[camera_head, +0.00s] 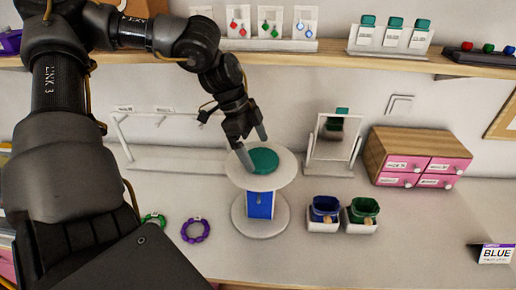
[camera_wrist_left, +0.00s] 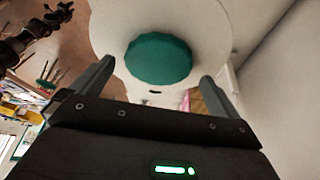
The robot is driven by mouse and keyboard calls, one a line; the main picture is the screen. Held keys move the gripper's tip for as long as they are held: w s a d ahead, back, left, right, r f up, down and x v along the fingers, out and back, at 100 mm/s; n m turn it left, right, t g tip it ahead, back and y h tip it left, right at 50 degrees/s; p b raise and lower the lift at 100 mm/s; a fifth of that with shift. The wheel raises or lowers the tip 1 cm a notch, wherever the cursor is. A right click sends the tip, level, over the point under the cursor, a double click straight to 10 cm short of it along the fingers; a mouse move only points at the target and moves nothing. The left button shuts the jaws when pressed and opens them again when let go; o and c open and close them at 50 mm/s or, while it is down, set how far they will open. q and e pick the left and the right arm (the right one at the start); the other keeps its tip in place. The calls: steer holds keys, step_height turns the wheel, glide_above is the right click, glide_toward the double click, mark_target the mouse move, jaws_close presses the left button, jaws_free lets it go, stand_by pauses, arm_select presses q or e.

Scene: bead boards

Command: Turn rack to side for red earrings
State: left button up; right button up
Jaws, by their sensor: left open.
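The rack (camera_head: 260,225) stands upright on the counter, with a white round base, a white round top and a blue panel facing me under the top. A green knob (camera_head: 262,160) sits on the top. My left gripper (camera_head: 254,150) is open and empty, with its fingers just above the knob. In the left wrist view the green knob (camera_wrist_left: 158,60) shows between and beyond the open fingers, with a gap on each side. Cards with red earrings (camera_head: 238,22), green earrings (camera_head: 270,22) and blue earrings (camera_head: 304,24) stand on the shelf above. The rack's other sides are hidden.
A mirror (camera_head: 333,145) and two pots, blue (camera_head: 324,208) and green (camera_head: 363,210), stand right of the rack. A pink-drawer cabinet (camera_head: 415,158) stands farther right. A white bar stand (camera_head: 160,160) is behind left. Purple (camera_head: 195,230) and green (camera_head: 153,219) bracelets lie at left.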

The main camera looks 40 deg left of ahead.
arm_select(q)
steer(key=shift+d+f, duration=0.25)
steer(key=shift+f, duration=0.4)
steer(key=shift+w+d+f, duration=0.1)
steer(key=shift+f, duration=0.15)
steer(key=c, duration=1.3)
steer(key=shift+c, duration=0.2)
